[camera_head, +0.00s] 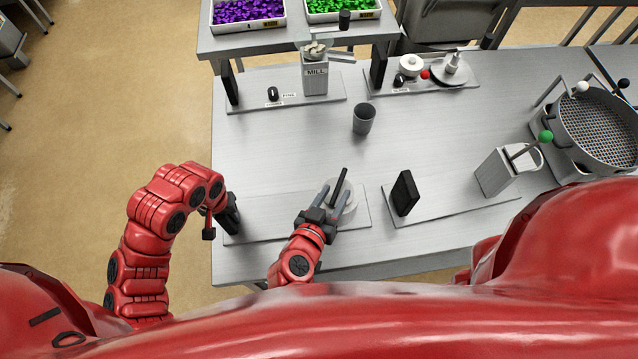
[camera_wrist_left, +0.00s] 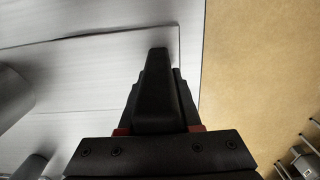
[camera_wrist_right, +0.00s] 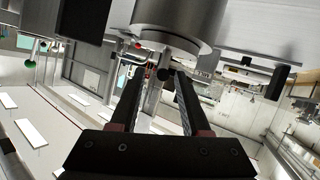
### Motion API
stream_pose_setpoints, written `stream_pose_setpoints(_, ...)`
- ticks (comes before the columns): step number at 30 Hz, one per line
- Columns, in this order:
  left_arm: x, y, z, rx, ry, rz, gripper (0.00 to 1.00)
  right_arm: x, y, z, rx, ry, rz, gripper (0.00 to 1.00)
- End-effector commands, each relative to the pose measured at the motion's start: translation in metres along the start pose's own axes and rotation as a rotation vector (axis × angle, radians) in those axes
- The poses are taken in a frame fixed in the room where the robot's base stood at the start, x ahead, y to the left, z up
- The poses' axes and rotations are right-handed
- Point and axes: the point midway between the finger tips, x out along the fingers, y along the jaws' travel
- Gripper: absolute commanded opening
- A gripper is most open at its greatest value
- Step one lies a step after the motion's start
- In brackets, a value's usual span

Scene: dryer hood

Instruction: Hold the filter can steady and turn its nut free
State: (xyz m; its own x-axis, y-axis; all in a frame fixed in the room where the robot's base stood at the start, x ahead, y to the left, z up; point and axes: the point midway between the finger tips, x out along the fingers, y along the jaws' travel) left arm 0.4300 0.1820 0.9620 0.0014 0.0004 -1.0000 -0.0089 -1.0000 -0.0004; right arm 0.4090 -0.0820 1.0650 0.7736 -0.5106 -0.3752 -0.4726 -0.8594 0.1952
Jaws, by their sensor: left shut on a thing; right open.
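A grey metal cylinder, which looks like the filter can (camera_head: 345,203), stands on a flat metal plate (camera_head: 275,213) at the table's front. A black bar (camera_head: 340,184) rises beside it. My right gripper (camera_head: 328,203) is open at the cylinder's near left side. The right wrist view shows the cylinder (camera_wrist_right: 180,22) above the open fingers (camera_wrist_right: 158,85), with a small dark round end (camera_wrist_right: 165,75) between them. I cannot tell whether this is the nut. My left gripper (camera_head: 226,212) is shut on a black upright block, seen in the left wrist view (camera_wrist_left: 155,90), at the plate's left end.
A grey cup (camera_head: 364,118) stands mid-table. To the right are a black block (camera_head: 405,193), a grey box with a green-knobbed lever (camera_head: 508,170) and a round sieve (camera_head: 597,130). A mill (camera_head: 315,75) stands at the back. The table between is clear.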

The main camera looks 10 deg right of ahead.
Motion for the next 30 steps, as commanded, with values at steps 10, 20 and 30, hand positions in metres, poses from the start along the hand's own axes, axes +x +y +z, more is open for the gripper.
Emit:
stream_pose_setpoints(10,0.001,-0.001,-0.001,-0.003,0.001,-0.003,0.00,0.033,0.000,0.000,-0.001,0.001,-0.001,0.47)
stream_pose_setpoints(20,0.001,-0.001,0.000,-0.003,0.001,-0.003,0.00,0.034,-0.001,0.000,-0.001,0.001,-0.003,0.45)
stream_pose_setpoints(30,0.001,-0.001,0.000,-0.004,0.001,-0.003,0.00,0.034,0.000,0.000,-0.001,0.001,-0.002,0.00)
